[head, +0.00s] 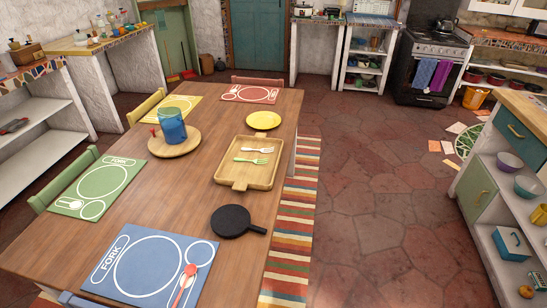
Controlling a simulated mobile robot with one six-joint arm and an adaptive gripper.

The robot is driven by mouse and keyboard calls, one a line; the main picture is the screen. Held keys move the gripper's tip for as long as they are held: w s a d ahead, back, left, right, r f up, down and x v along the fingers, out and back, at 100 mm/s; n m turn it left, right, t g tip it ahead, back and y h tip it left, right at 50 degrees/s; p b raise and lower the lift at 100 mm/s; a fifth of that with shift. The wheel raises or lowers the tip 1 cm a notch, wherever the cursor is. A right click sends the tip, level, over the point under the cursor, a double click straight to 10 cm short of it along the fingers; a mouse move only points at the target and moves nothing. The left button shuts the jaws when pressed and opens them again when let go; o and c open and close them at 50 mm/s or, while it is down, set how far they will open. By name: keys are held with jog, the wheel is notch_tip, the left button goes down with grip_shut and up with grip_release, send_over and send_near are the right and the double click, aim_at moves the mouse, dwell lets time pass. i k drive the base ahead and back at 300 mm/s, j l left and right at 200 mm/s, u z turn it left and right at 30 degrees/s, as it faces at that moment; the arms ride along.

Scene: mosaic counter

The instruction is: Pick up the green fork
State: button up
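The green fork (250,161) lies flat on a wooden tray (240,176) on the dining table, in the middle of the head view. A white fork or similar utensil (257,150) lies just behind it in the same tray, apart from it. Nothing covers the green fork. My gripper is not in view.
A black pan (232,221) sits in front of the tray and a yellow plate (263,120) behind it. A blue pitcher (172,127) stands on a round wooden board (177,149) to the left. Several placemats line the table (165,205). Floor (375,205) right of the table is clear.

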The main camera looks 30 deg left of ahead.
aim_at(236, 159)
jog(key=i+u, duration=0.25)
jog(key=i, duration=0.35)
jog(key=i+l+u, duration=0.1)
jog(key=i+u, duration=0.15)
jog(key=i, duration=0.4)
jog(key=i+l+u, duration=0.3)
jog(key=i, duration=0.3)
jog(key=i+u, duration=0.3)
jog(key=u, duration=0.15)
jog(key=i+u, duration=0.25)
jog(key=u, duration=0.2)
jog(key=i+l+u, duration=0.15)
jog(key=i+u, duration=0.25)
jog(key=i+l+u, duration=0.1)
jog(key=u, duration=0.35)
jog(key=i+u, duration=0.15)
jog(key=u, duration=0.3)
jog(key=i+l+u, duration=0.1)
jog(key=u, duration=0.3)
jog(key=i+l+u, duration=0.15)
jog(key=u, duration=0.3)
jog(key=i+l+u, duration=0.15)
jog(key=u, duration=0.3)
